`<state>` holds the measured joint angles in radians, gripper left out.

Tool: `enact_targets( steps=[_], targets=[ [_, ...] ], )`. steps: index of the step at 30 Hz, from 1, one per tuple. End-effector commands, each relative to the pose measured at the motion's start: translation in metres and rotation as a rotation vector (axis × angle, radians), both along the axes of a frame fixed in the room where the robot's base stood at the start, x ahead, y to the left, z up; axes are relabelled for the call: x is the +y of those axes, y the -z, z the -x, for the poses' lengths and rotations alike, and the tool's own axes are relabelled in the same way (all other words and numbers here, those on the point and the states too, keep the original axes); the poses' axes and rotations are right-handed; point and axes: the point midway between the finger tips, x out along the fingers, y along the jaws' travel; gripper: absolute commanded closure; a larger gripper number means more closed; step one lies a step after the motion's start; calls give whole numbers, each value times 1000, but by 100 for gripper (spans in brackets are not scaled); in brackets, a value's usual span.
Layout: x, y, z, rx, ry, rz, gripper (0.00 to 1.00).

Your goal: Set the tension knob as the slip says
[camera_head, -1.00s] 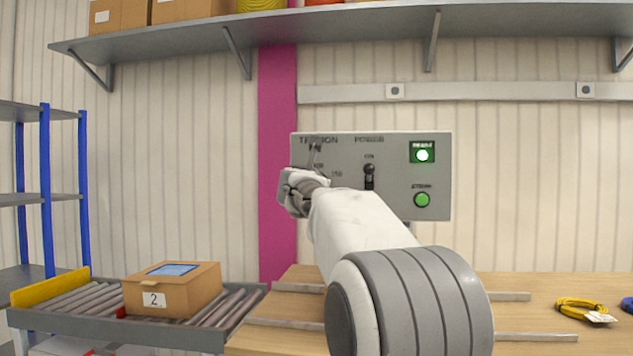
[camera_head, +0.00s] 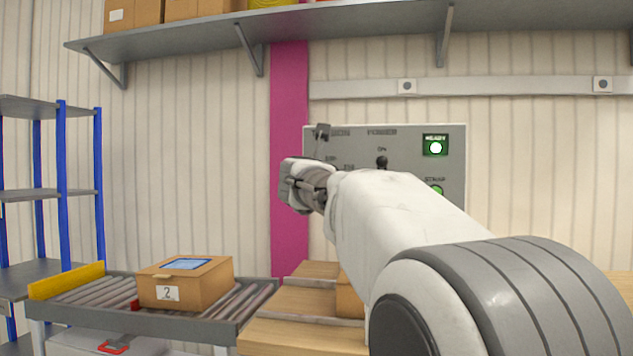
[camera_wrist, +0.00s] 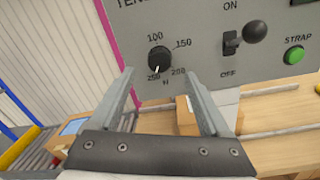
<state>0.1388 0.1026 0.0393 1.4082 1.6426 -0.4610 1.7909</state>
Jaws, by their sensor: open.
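The tension knob (camera_wrist: 159,59) is a round black dial on the grey panel (camera_head: 455,165). In the wrist view its scale reads 100, 150, 200, 250 with an N below. A pale mark near its lower edge seems to point toward 250. My gripper (camera_wrist: 160,84) is open and empty. Its two fingers point at the panel just below the knob, one on each side; I see no contact. In the head view my arm hides the knob. No slip with a readable setting shows. A carton (camera_head: 190,285) on the rollers bears a label reading 2.
Right of the knob are a power lever switch (camera_wrist: 231,43) with a black ball end and a green strap button (camera_wrist: 294,56). A wooden bench (camera_head: 290,335) lies below the panel; a roller conveyor (camera_head: 70,295) is at left.

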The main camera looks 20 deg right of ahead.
Motion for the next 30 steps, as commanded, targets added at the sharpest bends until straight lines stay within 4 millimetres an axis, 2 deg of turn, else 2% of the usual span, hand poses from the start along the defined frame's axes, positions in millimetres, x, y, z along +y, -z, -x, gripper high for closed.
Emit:
enact_targets(
  steps=[9, 15, 21, 30],
  targets=[
    [34, 0, 54, -2, -3, 0, 19],
    [49, 1, 78, -2, -1, 0, 19],
    [55, 2, 87, 0, -1, 0, 19],
    [55, 2, 88, 0, 0, 0, 19]
  ],
)
